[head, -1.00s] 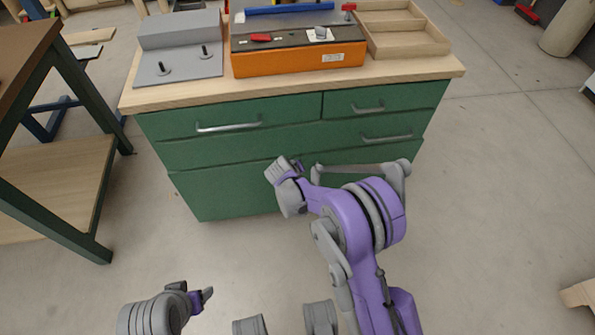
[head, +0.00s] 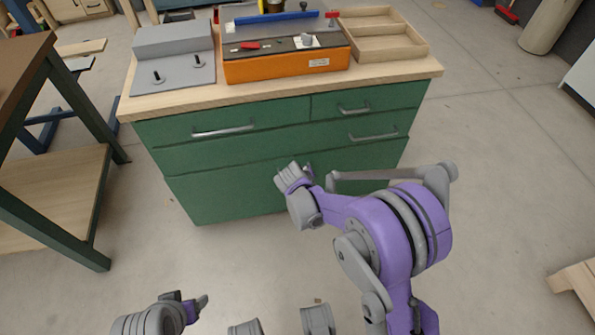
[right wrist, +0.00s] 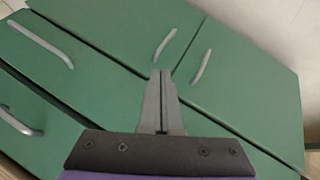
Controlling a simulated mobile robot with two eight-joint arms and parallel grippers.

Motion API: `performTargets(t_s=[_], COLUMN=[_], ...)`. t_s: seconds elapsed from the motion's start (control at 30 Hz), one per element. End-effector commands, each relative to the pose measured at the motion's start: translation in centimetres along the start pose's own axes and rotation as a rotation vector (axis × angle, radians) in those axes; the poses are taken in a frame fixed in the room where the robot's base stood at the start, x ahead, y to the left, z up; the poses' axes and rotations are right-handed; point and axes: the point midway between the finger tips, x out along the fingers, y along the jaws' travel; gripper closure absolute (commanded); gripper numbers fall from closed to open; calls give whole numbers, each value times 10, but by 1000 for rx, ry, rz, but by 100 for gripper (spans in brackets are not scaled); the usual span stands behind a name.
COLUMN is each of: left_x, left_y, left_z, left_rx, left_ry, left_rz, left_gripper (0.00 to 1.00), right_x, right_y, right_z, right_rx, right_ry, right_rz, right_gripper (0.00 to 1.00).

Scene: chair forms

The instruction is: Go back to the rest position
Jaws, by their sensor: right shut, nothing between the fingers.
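My right arm reaches forward on the right side of the head view, in front of the green cabinet (head: 240,185). My right gripper (head: 282,182) is in front of the cabinet's lower front, below the worktop. In the right wrist view its fingers (right wrist: 161,75) are shut together with nothing between them, and the green drawer fronts with their handles lie beyond. My left gripper (head: 205,302) is at the bottom left of the head view, low over the floor. Its fingers are seen edge-on, so its opening is unclear.
The cabinet's wooden top (head: 400,72) holds a grey fixture (head: 172,60), an orange box (head: 285,67) and a wooden tray (head: 385,45). A table with green legs (head: 85,225) stands at left. A wooden piece (head: 575,285) is at lower right. The floor between is clear.

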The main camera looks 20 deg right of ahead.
Motion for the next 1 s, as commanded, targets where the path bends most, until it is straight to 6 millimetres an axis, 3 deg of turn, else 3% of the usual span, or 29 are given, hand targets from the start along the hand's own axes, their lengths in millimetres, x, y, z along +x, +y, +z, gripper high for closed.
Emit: performTargets(t_s=[0.3,0.43,0.67,0.8,1.0], left_x=[-1,-1,-1,-1,-1], left_y=[0,0,0,0,0], left_z=[0,0,0,0,0], left_rx=[0,0,0,0,0], left_ry=[0,0,0,0,0], left_rz=[0,0,0,0,0], left_gripper=[35,35,35,35,35], right_x=[-4,-22,-101,-150,-207], right_y=[3,11,36,42,39], right_z=[1,7,45,80,139], right_rx=[1,16,87,135,203], right_ry=[-1,-11,-53,-77,-106], right_rz=[-1,-15,-94,-150,-230], right_gripper=[100,100,100,100,100])
